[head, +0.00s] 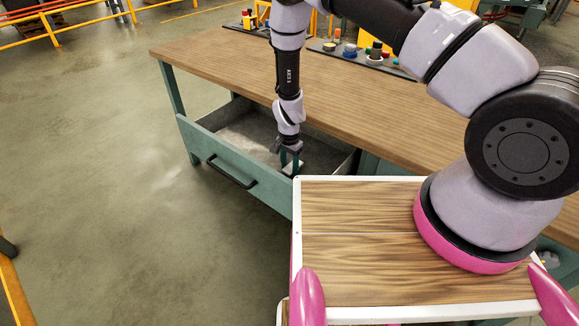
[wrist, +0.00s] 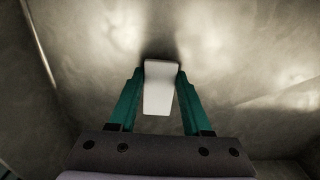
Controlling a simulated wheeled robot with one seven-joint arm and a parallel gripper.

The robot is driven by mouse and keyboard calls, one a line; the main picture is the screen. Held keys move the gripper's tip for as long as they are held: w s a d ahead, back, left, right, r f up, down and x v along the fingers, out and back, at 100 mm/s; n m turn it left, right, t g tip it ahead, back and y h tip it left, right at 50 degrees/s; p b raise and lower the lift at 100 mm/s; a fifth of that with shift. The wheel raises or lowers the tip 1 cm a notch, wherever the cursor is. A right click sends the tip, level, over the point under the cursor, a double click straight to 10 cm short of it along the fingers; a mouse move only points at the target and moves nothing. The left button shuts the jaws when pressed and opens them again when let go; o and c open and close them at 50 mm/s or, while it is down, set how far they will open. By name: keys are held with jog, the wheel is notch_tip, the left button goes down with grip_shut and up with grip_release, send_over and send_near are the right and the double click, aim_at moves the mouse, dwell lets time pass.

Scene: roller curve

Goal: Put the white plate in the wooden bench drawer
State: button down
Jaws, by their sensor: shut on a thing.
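The white plate (wrist: 158,95) is between the two green fingers of my gripper (wrist: 159,76) in the wrist view. It shows as a narrow white shape, and the fingers are shut on it. In the head view my gripper (head: 290,161) points down inside the open drawer (head: 215,152) of the wooden bench (head: 225,66). A small pale part at the fingers is all that may show of the plate there. The drawer's grey floor lies behind the plate in the wrist view. I cannot tell whether the plate touches it.
The drawer front has a dark handle (head: 231,173). The drawer looks otherwise empty. The bench top lies close behind my arm, with button boxes (head: 350,52) along its far edge. Open floor (head: 110,200) lies to the left.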

aim_at(290, 169)
jog(key=shift+f, duration=0.15)
jog(key=shift+c, duration=1.7)
grip_release()
notch_tip(290, 169, up, 12)
jog(key=shift+r, duration=0.25)
